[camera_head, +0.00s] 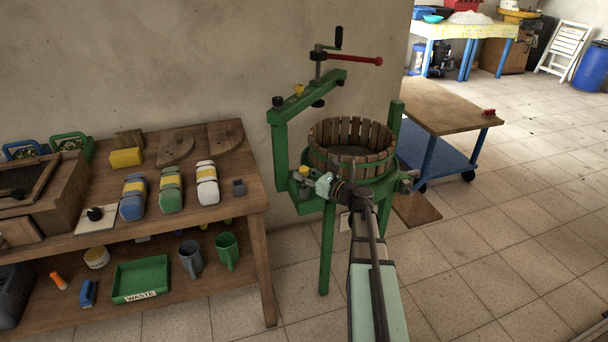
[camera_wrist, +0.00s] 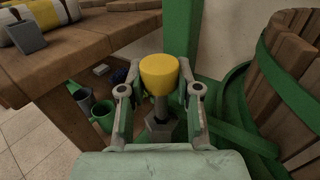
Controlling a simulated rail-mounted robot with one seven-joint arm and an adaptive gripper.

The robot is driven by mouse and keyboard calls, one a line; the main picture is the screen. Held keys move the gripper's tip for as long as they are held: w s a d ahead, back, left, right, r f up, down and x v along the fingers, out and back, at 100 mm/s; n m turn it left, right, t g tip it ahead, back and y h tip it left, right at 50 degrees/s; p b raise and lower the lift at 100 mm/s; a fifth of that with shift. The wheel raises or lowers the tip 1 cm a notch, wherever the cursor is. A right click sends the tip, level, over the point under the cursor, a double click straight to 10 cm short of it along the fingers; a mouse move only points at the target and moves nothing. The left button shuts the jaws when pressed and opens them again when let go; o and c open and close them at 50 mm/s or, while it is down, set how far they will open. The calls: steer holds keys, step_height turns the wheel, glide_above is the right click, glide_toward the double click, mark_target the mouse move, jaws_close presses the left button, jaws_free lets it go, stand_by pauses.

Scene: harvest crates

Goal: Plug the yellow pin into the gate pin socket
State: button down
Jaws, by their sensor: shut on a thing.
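My gripper (camera_head: 311,181) is at the left side of the green press frame, just in front of the slatted basket. In the wrist view its two fingers (camera_wrist: 158,88) are shut on the yellow pin (camera_wrist: 159,70), one on each side of its yellow head. The pin also shows as a small yellow spot in the head view (camera_head: 304,169). Its grey shank runs down to a grey hexagonal piece (camera_wrist: 159,129), possibly the socket. I cannot tell whether the shank is inside it or only in line with it.
The wooden basket (camera_head: 320,140) stands close to the right of my gripper. Another yellow-topped piece (camera_head: 299,90) sits on the press's upper arm. Open tiled floor lies to the right.

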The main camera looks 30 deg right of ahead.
mark_target(304, 187)
steer(key=shift+f+b, duration=0.75)
steer(key=shift+f, duration=0.9)
steer(key=c, duration=0.7)
jaws_free()
steer(key=shift+s, duration=0.1)
steer(key=v, duration=1.2)
steer(key=shift+r, duration=0.1)
